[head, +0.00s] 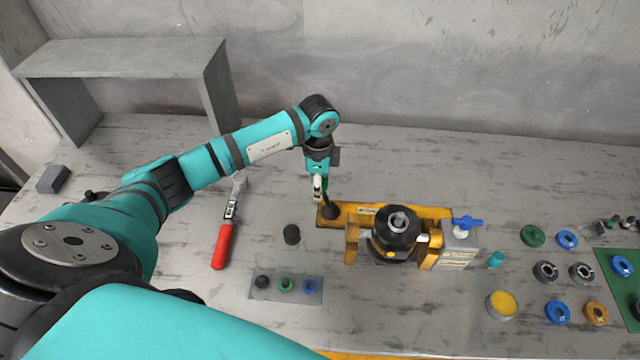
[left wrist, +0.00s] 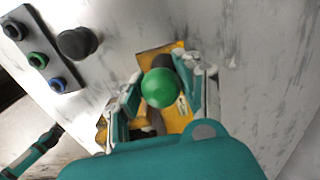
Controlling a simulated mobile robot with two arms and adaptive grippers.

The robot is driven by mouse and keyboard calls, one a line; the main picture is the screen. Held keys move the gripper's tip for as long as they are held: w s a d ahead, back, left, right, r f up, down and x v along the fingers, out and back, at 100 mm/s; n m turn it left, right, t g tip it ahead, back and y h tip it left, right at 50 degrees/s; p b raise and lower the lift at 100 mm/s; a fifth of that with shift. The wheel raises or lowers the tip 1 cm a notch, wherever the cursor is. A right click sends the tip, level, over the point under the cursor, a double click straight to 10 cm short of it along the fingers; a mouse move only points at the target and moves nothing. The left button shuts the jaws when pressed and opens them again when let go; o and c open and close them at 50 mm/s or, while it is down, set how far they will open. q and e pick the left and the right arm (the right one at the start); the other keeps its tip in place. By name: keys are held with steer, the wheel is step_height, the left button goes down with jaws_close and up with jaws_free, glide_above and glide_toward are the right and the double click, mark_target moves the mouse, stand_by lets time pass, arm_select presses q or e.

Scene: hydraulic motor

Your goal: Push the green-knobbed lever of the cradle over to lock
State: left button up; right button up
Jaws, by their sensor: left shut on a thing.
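The yellow cradle (head: 351,240) stands on the table and holds a dark round motor (head: 397,226). Its lever rises from a black foot (head: 330,211) at the left end of the yellow base plate. The lever's green knob (head: 325,184) is mostly hidden by my gripper in the head view. In the left wrist view the round green knob (left wrist: 161,88) lies between the fingers. My left gripper (head: 319,190) is shut on the knob from above; its fingers also show in the left wrist view (left wrist: 165,97). My right gripper is not in view.
A grey block with a blue valve handle (head: 468,223) adjoins the cradle's right. A red-handled wrench (head: 223,245), a black cap (head: 291,234) and a button plate (head: 285,287) lie left. Several coloured rings and a yellow-topped cup (head: 502,304) are right. A grey shelf (head: 125,58) stands back left.

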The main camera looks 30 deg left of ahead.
arm_select(q)
steer(key=shift+s+a+f, duration=0.15)
steer(key=shift+a, duration=0.25)
steer(key=shift+s+a+f, duration=0.1)
steer(key=shift+s+a, duration=0.05)
steer(key=shift+a, duration=0.3)
steer(key=shift+s+a+f, duration=0.25)
steer(key=shift+a+f, duration=0.1)
steer(key=shift+a, duration=0.15)
steer(key=shift+c, duration=0.2)
steer(key=o, duration=0.9)
steer(key=shift+c, duration=0.2)
steer(key=shift+d, duration=0.1)
